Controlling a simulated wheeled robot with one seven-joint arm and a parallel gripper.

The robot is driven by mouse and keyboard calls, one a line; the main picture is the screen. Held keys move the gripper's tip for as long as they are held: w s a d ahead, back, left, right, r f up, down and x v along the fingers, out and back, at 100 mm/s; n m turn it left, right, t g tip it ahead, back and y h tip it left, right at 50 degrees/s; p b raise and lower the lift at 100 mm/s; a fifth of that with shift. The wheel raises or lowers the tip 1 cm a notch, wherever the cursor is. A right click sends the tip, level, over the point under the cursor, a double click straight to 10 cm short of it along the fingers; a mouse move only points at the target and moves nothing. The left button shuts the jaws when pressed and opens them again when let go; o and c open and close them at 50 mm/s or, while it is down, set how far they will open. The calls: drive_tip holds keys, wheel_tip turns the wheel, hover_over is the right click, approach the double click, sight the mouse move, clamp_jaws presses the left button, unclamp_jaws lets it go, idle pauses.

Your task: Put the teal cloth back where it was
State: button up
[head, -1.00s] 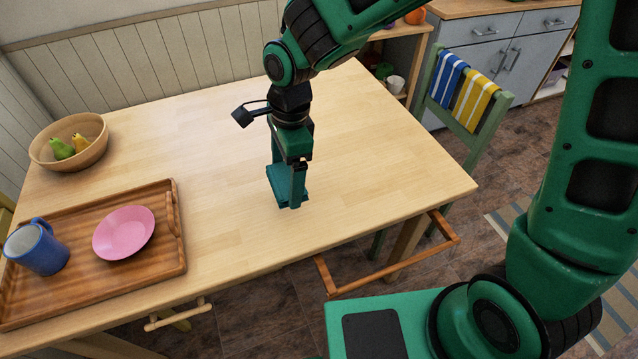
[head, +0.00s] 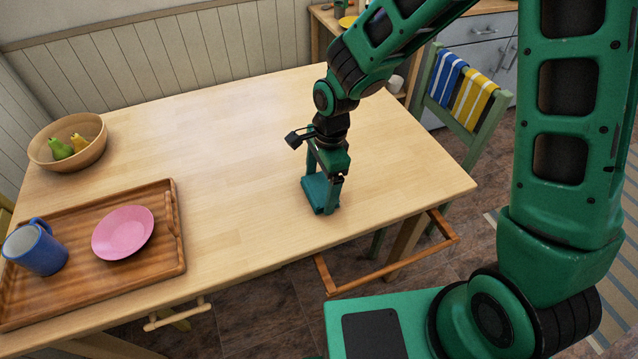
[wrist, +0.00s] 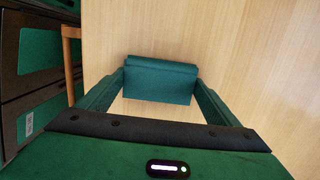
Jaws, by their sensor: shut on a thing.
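The teal cloth (head: 315,190) is a small folded bundle at the right part of the wooden table. My gripper (head: 321,190) points down and is shut on it, one finger on each side. In the wrist view the cloth (wrist: 160,80) spans the space between the two fingertips, with its folded edge on top. It is at or just over the tabletop; I cannot tell whether it touches.
A wooden tray (head: 165,262) with a blue mug (head: 38,250) and a pink plate (head: 122,232) is at left. A fruit bowl (head: 88,155) stands behind it. Striped blue (head: 446,78) and yellow (head: 473,100) cloths hang on a green chair. The middle tabletop is clear.

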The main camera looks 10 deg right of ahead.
sight(326, 186)
drive_tip(key=o, duration=1)
wheel_tip(326, 186, up, 12)
drive_tip(key=d, duration=0.1)
drive_tip(key=shift+w+d, duration=0.2)
